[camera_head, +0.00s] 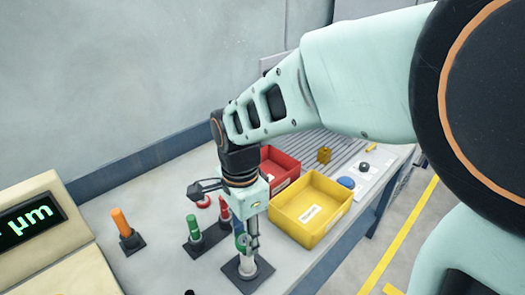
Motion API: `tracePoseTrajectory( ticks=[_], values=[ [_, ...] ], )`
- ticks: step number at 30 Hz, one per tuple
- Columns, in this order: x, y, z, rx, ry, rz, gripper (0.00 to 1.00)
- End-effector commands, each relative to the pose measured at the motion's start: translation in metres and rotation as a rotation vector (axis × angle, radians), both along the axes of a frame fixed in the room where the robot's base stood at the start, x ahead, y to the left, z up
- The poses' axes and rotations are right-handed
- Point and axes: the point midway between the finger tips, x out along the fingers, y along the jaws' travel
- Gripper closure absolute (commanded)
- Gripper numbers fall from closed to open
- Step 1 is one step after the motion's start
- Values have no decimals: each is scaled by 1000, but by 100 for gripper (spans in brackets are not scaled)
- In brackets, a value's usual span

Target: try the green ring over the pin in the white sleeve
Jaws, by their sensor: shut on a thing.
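My gripper (249,246) points down over a pin in a white sleeve (247,267), which stands upright on a dark square base (240,282). My gripper is shut on the green ring (241,241), of which only a small part shows beside the fingers. The ring is at the top of the white-sleeved pin; I cannot tell whether it is around the pin or just above it. The fingers hide the pin's top.
Pins in green (194,227), red (224,209) and orange (120,221) sleeves stand on dark bases to the left. A yellow bin (334,222) and a red bin (286,160) stand right. A display box (45,235) is at left.

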Motion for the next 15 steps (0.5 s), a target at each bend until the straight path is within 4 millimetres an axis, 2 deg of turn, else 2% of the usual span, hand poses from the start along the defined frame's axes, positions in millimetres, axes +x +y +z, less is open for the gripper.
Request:
tracePoseTrajectory(
  ticks=[15],
  values=[
    [0,0,-10,0,0,0,86]
  ],
)
